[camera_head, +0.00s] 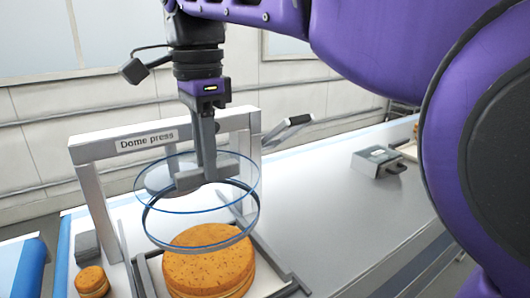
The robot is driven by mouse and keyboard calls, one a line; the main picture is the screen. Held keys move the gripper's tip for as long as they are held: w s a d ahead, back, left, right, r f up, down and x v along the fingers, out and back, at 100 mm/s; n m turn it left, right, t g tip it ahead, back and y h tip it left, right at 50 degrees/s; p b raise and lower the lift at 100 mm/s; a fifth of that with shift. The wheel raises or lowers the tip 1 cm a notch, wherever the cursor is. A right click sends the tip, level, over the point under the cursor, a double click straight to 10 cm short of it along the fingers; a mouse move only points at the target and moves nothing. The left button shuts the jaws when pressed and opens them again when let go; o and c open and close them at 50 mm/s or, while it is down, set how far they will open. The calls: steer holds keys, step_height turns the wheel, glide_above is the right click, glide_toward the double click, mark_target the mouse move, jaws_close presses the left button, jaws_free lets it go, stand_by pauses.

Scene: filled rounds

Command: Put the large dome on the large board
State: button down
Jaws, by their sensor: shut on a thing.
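The large dome (178,220) is clear, with blue-tinted rims. My gripper (204,180) is shut on it from above and holds it roughly level. The dome hangs above a large brown filled round (208,270), and its lower rim overlaps the round's top in the picture. I cannot tell the exact gap between them. The round sits on a pale flat surface (152,272), which looks like the large board and is mostly hidden by the round. A dark frame (283,290) borders it.
A grey press arch labelled "Dome press" (88,170) stands around my gripper, with a lever (288,130) at its right. A small filled round (91,282) and a dark block (87,246) are at left. A grey device (378,160) stands at right. The metal counter between is clear.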

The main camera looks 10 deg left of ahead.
steer(key=shift+r+p, duration=0.1)
steer(key=shift+p, duration=0.3)
steer(key=shift+f+b, duration=2.55)
steer(key=shift+f, duration=5.8)
steer(key=shift+c, duration=0.9)
jaws_free()
steer(key=shift+r, duration=0.1)
